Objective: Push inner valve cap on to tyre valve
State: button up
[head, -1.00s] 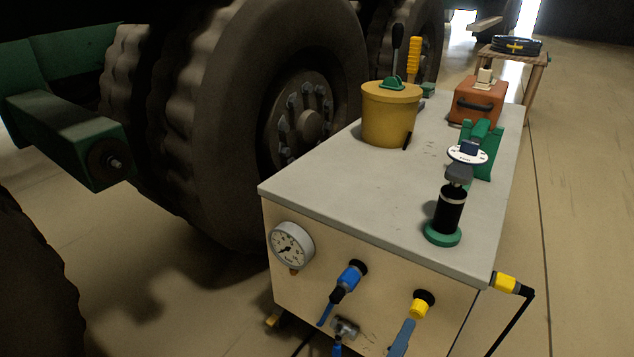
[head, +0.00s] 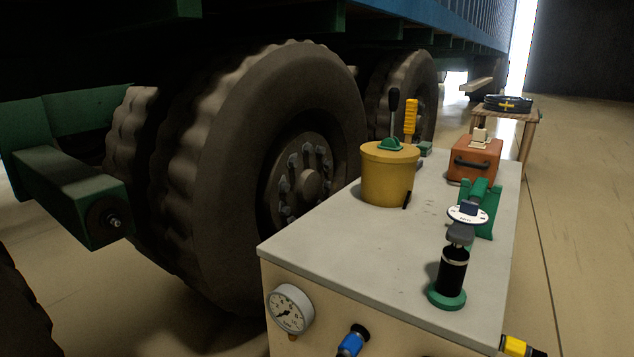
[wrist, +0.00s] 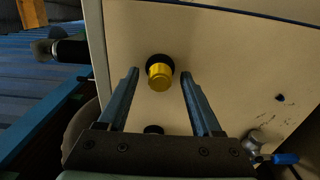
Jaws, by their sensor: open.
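In the wrist view my gripper (wrist: 159,73) is open, with its two blue-grey fingers spread. A yellow cap-like fitting (wrist: 160,77) in a dark ring on a cream panel shows between the fingertips. I see no finger touching it; the depth gap is hard to judge. The big tyre (head: 235,150) with its bolted hub (head: 310,182) stands left of the cart (head: 370,265) in the head view. I cannot make out a valve on this tyre or tell which part is the inner valve cap. My gripper is outside the head view.
The cart top holds a yellow tub (head: 388,178), an orange box (head: 473,160) and a black cylinder on a green base (head: 452,272). A gauge (head: 290,308) and a blue fitting (head: 353,341) are on its front. A silver tap (wrist: 252,143) sits lower right in the wrist view.

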dwell(0.8)
grip_shut()
dwell(0.6)
